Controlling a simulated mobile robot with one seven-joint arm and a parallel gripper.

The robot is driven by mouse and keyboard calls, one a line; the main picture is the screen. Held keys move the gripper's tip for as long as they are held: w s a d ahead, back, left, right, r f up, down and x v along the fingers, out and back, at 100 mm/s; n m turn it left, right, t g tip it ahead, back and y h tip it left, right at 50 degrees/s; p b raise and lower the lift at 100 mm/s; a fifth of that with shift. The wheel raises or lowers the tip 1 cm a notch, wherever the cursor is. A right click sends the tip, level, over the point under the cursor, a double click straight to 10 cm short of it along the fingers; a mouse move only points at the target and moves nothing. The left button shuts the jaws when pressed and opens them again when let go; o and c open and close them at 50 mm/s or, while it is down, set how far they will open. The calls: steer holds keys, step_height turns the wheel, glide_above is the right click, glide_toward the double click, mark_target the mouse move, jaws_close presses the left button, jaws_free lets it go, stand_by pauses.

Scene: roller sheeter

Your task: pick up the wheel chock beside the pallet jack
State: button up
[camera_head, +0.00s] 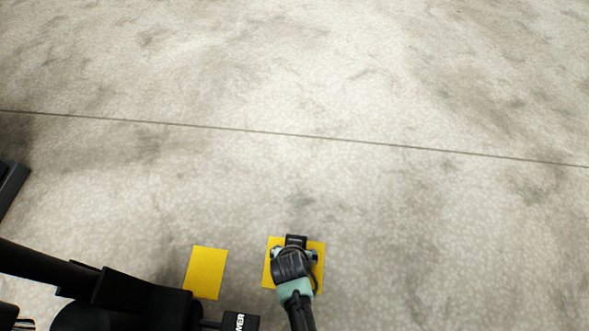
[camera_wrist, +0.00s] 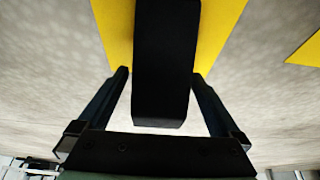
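A black block (camera_wrist: 164,60), which looks like the wheel chock, fills the middle of the wrist view over a yellow patch (camera_wrist: 115,22). In the head view my gripper (camera_head: 294,258) points down over the yellow patch (camera_head: 316,250). A small black end (camera_head: 296,240) shows just beyond it; I cannot tell if this is the block or part of my wrist. My gripper hides most of what lies beneath.
A second yellow patch (camera_head: 205,272) lies to the left. Black machinery (camera_head: 135,290), possibly the pallet jack, fills the lower left, with a lettered black box (camera_head: 240,321) near my arm. A dark edge (camera_head: 12,187) stands at far left. The concrete floor beyond and right is clear.

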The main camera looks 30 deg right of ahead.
jaws_close()
stand_by(0.3)
